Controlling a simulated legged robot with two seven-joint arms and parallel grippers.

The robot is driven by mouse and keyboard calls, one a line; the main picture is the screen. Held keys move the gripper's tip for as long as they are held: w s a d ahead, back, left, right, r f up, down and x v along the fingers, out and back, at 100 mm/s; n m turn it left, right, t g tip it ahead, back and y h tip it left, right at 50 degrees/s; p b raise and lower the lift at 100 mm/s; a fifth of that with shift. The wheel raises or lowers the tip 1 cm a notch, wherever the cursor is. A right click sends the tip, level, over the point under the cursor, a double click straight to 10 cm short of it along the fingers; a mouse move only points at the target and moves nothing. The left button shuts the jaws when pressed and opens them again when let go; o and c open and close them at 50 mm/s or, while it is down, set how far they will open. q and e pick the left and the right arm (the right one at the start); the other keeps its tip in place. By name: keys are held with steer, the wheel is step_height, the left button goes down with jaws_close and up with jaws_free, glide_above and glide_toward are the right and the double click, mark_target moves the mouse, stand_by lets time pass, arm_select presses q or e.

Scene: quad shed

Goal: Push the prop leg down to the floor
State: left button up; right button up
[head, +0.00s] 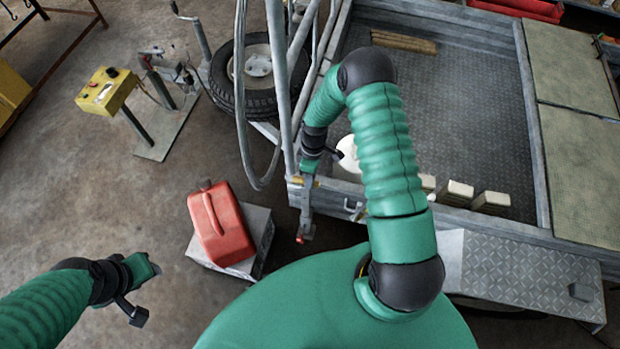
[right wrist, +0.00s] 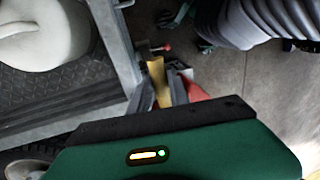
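The prop leg (head: 307,212) is a grey metal bar at the near left corner of the trailer, with a red knob at its lower end and a yellow piece at its top. My right gripper (head: 306,172) is at the top of the leg. In the right wrist view its dark fingers (right wrist: 160,88) lie on both sides of the yellow piece (right wrist: 157,78), with no clear gap, and look shut on it. Whether the leg's foot touches the floor cannot be told. My left gripper (head: 146,268) is over the floor at the lower left, touching nothing; its fingers are not clear.
A red jerry can (head: 220,222) lies on a grey block (head: 257,240) left of the leg. A wheel (head: 258,75) and bent grey tubes stand behind it. The trailer bed (head: 470,110) fills the right. A yellow box on a post (head: 107,90) stands far left. Floor between is clear.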

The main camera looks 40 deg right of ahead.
steer(key=shift+s+d+f, duration=0.1)
steer(key=shift+s+d, duration=0.05)
steer(key=shift+s, duration=0.05)
jaws_close()
steer(key=shift+d, duration=0.35)
steer(key=shift+a, duration=0.3)
arm_select(q)
steer(key=shift+d, duration=0.3)
steer(key=shift+d+r, duration=0.1)
steer(key=shift+d, duration=0.05)
arm_select(e)
steer(key=shift+d, duration=0.2)
